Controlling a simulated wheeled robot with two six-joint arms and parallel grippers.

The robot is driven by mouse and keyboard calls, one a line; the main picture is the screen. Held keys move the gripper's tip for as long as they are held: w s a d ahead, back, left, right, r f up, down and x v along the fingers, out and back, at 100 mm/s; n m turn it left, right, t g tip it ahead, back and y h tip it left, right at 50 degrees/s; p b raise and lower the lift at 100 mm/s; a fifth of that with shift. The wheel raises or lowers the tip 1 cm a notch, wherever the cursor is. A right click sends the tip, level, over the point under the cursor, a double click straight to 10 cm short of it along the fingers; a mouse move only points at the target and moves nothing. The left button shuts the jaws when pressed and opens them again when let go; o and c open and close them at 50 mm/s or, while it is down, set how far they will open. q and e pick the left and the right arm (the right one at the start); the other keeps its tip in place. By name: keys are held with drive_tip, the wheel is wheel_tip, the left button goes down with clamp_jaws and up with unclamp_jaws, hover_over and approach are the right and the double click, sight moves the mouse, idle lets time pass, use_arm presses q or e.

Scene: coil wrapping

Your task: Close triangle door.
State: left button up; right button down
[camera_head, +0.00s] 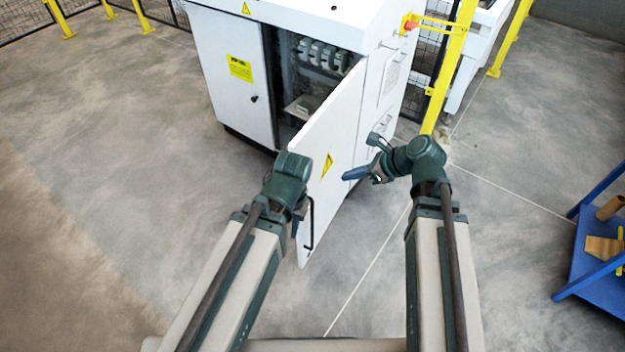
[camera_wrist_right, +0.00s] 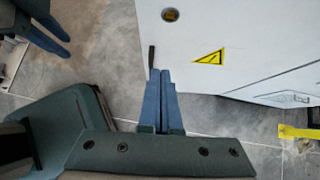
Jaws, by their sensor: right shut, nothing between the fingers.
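The white door with the yellow triangle (camera_head: 327,165) stands swung open from the white cabinet (camera_head: 228,72). Its outer face and dark handle (camera_head: 311,224) face right. My right gripper (camera_head: 350,174) is shut and empty, to the right of that face. In the right wrist view, its blue fingertips (camera_wrist_right: 160,74) appear close to a dark bar (camera_wrist_right: 152,58) by the door's edge; whether they touch is unclear. My left gripper's blue fingers (camera_wrist_right: 55,38) show at the top left there; their gap is unclear.
The other cabinet door (camera_head: 237,68) with a yellow label is shut, left of the opening. Grey components (camera_head: 318,54) show inside. A yellow post (camera_head: 452,65) stands right of the cabinet. A blue rack (camera_head: 596,255) stands at the right edge. Floor on the left is clear.

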drive_tip(key=a+r+b+x, duration=0.2)
drive_tip(key=b+x, duration=0.5)
drive_tip(key=x, duration=0.6)
drive_tip(key=shift+w, duration=0.4)
